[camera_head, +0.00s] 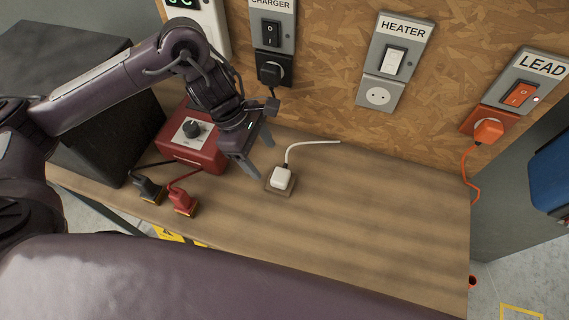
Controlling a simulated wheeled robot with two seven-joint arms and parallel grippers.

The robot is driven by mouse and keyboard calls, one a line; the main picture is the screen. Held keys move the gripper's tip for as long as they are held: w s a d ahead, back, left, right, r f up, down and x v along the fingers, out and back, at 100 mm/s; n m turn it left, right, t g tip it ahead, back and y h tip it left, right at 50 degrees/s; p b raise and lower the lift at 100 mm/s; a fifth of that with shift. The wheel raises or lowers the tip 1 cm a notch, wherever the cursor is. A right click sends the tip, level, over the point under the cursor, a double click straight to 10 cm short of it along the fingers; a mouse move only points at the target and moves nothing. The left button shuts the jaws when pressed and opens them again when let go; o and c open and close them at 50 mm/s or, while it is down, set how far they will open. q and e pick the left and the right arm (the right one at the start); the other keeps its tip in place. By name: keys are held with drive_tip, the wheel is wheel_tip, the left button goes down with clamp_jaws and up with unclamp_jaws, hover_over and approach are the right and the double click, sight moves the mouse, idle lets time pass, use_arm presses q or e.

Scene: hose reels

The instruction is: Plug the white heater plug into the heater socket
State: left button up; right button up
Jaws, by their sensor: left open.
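The white heater plug (281,179) sits on a small brown pad (280,190) on the workbench, with its white cord running back to the right. The heater socket (378,96) is a round white outlet on the wall panel, below the HEATER label and its white switch (395,62). The socket is empty. My left gripper (263,159) is open and empty, fingers pointing down, just to the left of the white plug and apart from it. My right gripper is not in view.
A red box with a knob (192,131) stands left of my left gripper. A black plug (148,189) and a red plug (182,201) lie in front of it. The charger outlet holds a black plug (272,74); the lead outlet holds an orange plug (488,131). The bench's right half (400,210) is clear.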

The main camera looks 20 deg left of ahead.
sight(280, 175)
use_arm(q)
drive_tip(key=x, duration=0.2)
drive_tip(key=shift+d+f, duration=0.2)
drive_tip(key=shift+f, duration=0.05)
drive_tip(key=shift+d+f, duration=0.1)
drive_tip(key=shift+d, duration=0.05)
drive_tip(key=x, duration=0.1)
drive_tip(key=p+x, duration=0.1)
drive_tip(key=x, duration=0.2)
drive_tip(key=shift+w+d, duration=0.25)
drive_tip(key=shift+d, duration=0.15)
drive_tip(key=shift+f, duration=0.25)
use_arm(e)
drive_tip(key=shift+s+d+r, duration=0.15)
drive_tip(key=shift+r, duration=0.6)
use_arm(q)
drive_tip(key=c, duration=1)
